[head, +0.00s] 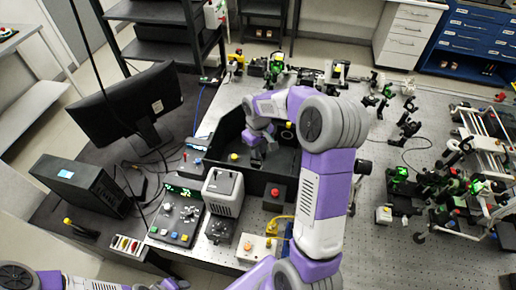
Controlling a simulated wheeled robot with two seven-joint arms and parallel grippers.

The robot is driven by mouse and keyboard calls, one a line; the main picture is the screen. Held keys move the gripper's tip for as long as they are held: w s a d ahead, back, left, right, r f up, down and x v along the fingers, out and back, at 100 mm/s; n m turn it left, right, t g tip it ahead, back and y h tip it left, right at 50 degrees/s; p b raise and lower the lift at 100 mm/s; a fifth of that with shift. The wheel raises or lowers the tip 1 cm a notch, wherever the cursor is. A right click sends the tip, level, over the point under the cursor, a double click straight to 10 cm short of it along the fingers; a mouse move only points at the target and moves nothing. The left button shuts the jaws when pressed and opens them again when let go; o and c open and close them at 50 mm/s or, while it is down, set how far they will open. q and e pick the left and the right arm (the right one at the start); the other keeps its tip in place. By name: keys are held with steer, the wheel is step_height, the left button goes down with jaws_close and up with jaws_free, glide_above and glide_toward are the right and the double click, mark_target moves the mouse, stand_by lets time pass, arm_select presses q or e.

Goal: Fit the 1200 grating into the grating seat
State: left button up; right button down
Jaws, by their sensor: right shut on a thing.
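My right arm reaches over the bench and bends down into an open black box (272,180). My right gripper (257,148) is inside the box, near its back left part, pointing down. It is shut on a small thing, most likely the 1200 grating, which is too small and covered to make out. The grating seat cannot be told apart inside the dark box. A yellow knob (234,156) shows just left of the gripper.
A grey-white instrument (223,190) and a red-button box (275,195) stand at the box's front. A control panel (176,217), monitor (127,105) and computer (80,184) are on the left. Optics on green-lit mounts (400,175) stand right; the bench between is partly clear.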

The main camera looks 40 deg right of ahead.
steer(key=shift+f+b, duration=0.65)
steer(key=shift+f, duration=0.3)
steer(key=c, duration=1)
jaws_free()
step_height(320, 180, up, 8)
steer(key=shift+f, duration=0.2)
steer(key=shift+s+f, duration=0.1)
